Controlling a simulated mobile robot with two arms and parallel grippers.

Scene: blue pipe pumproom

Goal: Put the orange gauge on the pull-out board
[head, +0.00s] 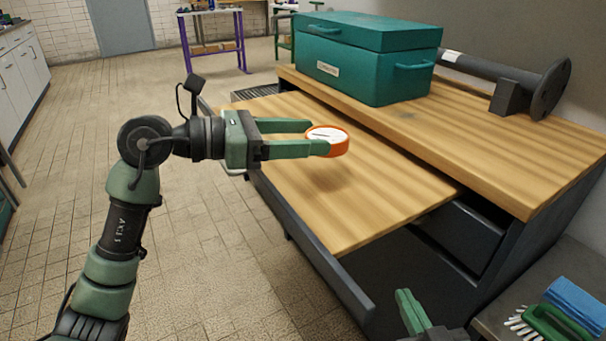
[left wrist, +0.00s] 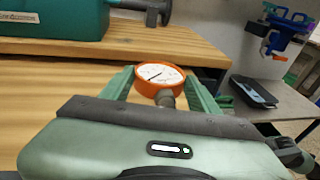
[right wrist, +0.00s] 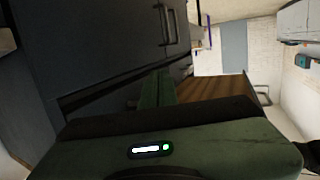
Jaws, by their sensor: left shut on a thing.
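The orange gauge (head: 328,139) has a white round dial. My left gripper (head: 318,139) is shut on it and holds it above the pull-out board (head: 370,205), with a shadow on the wood below. In the left wrist view the gauge (left wrist: 158,76) sits between the two fingertips, dial up, its grey stem toward the palm. The board is bare light wood, pulled out from under the bench top. My right gripper (head: 410,308) is low at the front, beside the bench. In the right wrist view its fingers (right wrist: 158,88) are together and empty, near dark drawer fronts.
A teal toolbox (head: 365,65) and a dark flanged pipe (head: 510,75) stand on the bench top (head: 470,125), which is higher than the board. A side table at lower right holds a blue cloth (head: 577,300) and a green brush (head: 560,328). The board's surface is clear.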

